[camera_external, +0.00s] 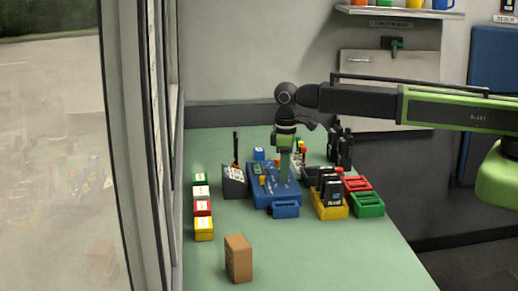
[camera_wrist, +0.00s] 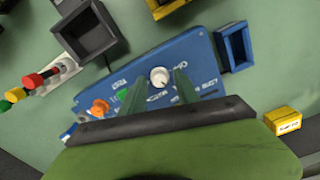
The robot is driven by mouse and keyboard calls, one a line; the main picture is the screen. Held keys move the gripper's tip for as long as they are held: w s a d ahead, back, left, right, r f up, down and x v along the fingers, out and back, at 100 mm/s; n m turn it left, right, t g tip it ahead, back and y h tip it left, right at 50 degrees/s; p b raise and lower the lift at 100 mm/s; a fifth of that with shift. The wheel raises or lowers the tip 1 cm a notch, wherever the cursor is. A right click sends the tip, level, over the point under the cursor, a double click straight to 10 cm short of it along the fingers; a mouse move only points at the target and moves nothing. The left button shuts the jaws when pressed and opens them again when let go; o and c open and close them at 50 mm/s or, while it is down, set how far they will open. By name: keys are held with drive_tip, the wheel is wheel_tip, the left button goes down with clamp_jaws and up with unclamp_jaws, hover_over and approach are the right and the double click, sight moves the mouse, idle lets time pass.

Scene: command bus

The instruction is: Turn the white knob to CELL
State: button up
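The white knob (camera_wrist: 159,77) sits on the sloped blue panel (camera_wrist: 205,50), with a pale pointer mark beside it. The panel also shows in the external view (camera_external: 262,201), where my arm hides the knob. My gripper (camera_wrist: 161,73) points down over the panel, its two green fingers apart on either side of the knob. I see gaps between fingers and knob, and cannot tell how far down the tips reach. White lettering surrounds the knob, partly hidden by the fingers; CELL is not readable. In the external view my gripper (camera_external: 285,168) is over the panel's middle.
An orange knob (camera_wrist: 100,106) and a green button (camera_wrist: 122,94) sit left of the fingers. An open blue bin (camera_wrist: 235,47) adjoins the panel. A dark holder (camera_external: 234,182) stands left, coloured bins (camera_external: 367,205) right, and a brown box (camera_external: 238,258) in front on open table.

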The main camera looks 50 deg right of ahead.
idle(0.3)
wheel_tip(320, 180, up, 18)
drive_tip(key=p, duration=1.7)
drive_tip(key=shift+f, duration=0.25)
